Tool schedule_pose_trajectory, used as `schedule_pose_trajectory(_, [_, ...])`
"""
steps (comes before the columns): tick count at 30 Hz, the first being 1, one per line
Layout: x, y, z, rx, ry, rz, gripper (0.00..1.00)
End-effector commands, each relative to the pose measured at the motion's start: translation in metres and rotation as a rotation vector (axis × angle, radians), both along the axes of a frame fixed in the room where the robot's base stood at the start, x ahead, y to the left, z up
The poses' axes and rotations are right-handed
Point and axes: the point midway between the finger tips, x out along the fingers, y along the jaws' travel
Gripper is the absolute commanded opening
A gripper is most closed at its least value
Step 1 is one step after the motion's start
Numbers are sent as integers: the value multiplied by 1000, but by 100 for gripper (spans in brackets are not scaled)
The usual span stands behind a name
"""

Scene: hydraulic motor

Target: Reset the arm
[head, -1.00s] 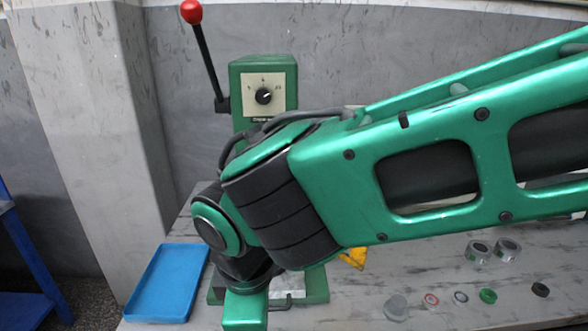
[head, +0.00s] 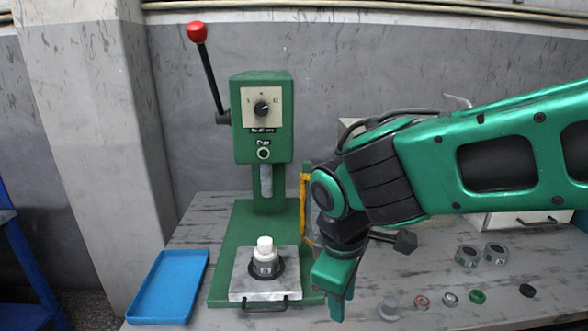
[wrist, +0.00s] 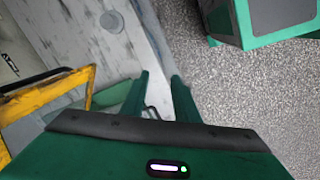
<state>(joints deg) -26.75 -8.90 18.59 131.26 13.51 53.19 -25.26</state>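My green arm reaches in from the right in the head view. My gripper (head: 337,312) points down beside the right edge of the press base, over the front of the table. In the wrist view my gripper (wrist: 161,76) shows two green fingers apart, with nothing between them. The green press (head: 263,120) has a red-knobbed lever (head: 207,70) raised to the left and a dial on its front. A grey part with a white top (head: 265,258) stands upright on the metal plate (head: 242,285) of the press, apart from my gripper.
A blue tray (head: 135,305) lies left of the press. Several small rings and caps lie at the right front, among them a green ring (head: 477,296) and a metal ring (head: 467,256). A yellow object (head: 304,215) stands behind my gripper, partly hidden.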

Motion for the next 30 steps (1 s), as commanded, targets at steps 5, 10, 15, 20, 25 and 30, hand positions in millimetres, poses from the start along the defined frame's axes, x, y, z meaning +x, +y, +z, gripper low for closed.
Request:
schedule_pose_trajectory(5, [10, -112, 3, 21, 3, -409, 28])
schedule_pose_trajectory(10, [-16, -210, 1, 63, 15, -825, 28])
schedule_pose_trajectory(15, [-65, -279, -6, 124, 35, -1211, 28])
schedule_pose_trajectory(20, [-105, -310, -13, 176, 52, -1466, 28])
schedule_pose_trajectory(25, [-124, -321, -17, 204, 62, -1582, 28])
schedule_pose_trajectory(30, [-125, -322, -17, 206, 63, -1592, 28])
